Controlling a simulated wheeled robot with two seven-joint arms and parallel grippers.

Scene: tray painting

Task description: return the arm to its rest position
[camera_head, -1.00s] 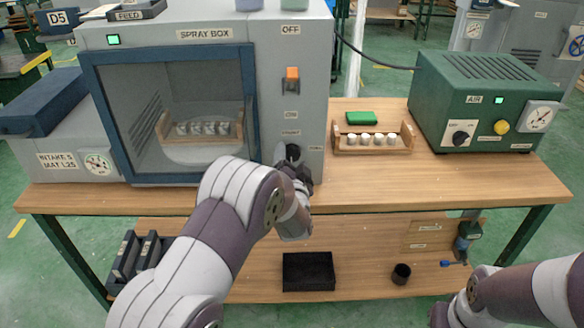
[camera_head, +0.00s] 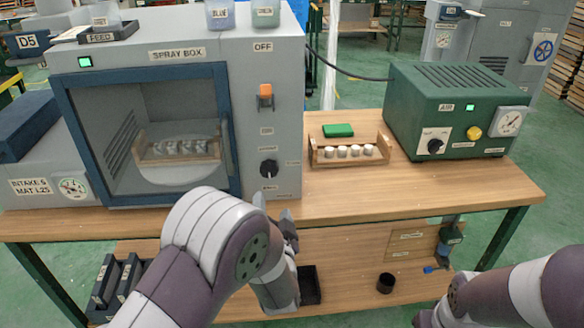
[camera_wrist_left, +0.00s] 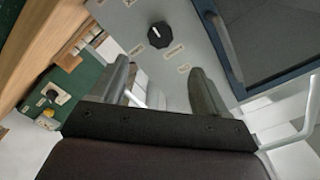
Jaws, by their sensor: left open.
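My left arm comes in from the lower left in the head view. Its gripper (camera_head: 274,220) is in front of the workbench edge, below the spray box's dark knob (camera_head: 268,168), and apart from it. In the left wrist view the two fingers of the left gripper (camera_wrist_left: 158,85) are spread with nothing between them. The knob (camera_wrist_left: 160,34) shows beyond the fingertips there. My right arm (camera_head: 500,297) shows at the lower right of the head view; its fingers are too cut off to judge.
The spray box (camera_head: 283,120) holds a wooden tray of pale pieces (camera_head: 178,148) behind its window. Another wooden tray (camera_head: 350,160) with several white pieces stands beside a green block (camera_head: 338,130). A green air unit (camera_head: 440,105) is at right. A black bin (camera_head: 309,285) and cup (camera_head: 385,283) are on the lower shelf.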

